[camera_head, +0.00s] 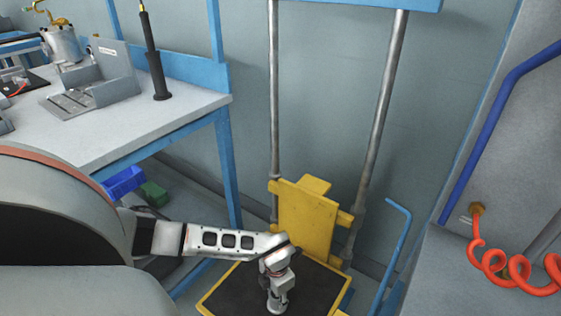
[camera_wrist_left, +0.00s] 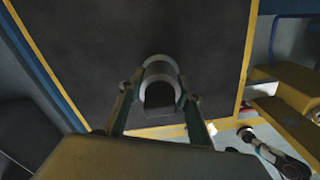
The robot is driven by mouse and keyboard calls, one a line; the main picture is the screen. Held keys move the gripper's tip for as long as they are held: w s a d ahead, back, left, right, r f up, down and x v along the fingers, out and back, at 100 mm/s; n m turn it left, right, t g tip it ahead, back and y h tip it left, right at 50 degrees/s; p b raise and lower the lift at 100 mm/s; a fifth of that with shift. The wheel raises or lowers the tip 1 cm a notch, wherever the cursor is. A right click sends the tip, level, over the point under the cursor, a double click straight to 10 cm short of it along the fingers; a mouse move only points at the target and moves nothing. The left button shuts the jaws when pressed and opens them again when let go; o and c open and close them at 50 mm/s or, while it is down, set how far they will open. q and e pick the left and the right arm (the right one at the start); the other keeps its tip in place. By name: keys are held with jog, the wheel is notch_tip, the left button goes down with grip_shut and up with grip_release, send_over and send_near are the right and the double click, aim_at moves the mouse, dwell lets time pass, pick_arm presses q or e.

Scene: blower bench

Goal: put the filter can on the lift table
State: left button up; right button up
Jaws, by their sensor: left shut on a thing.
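The lift table (camera_head: 230,290) is a low black plate with a yellow rim, at the bottom middle of the head view. Its dark surface (camera_wrist_left: 90,45) fills much of the left wrist view. My left gripper (camera_head: 277,284) points down over the plate. The filter can (camera_head: 277,303), a small grey cylinder, is below it. In the left wrist view the filter can (camera_wrist_left: 160,70) sits between the two fingers of my left gripper (camera_wrist_left: 160,88), which is shut on it. I cannot tell whether the can's bottom touches the plate.
A yellow carriage (camera_head: 305,222) and two steel guide posts (camera_head: 383,105) stand behind the plate. A blue handle (camera_head: 398,250) rises at its right. A workbench (camera_head: 150,117) is at the left, with a blue bin (camera_head: 124,183) below. A red coiled hose (camera_head: 490,262) is at the right.

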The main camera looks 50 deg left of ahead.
pick_arm(q)
jog(key=shift+w+r, duration=0.15)
jog(key=shift+r, duration=0.05)
jog(key=shift+f, duration=0.25)
jog(key=o, duration=1.2)
jog(key=shift+o, duration=0.2)
jog(key=shift+r, duration=0.1)
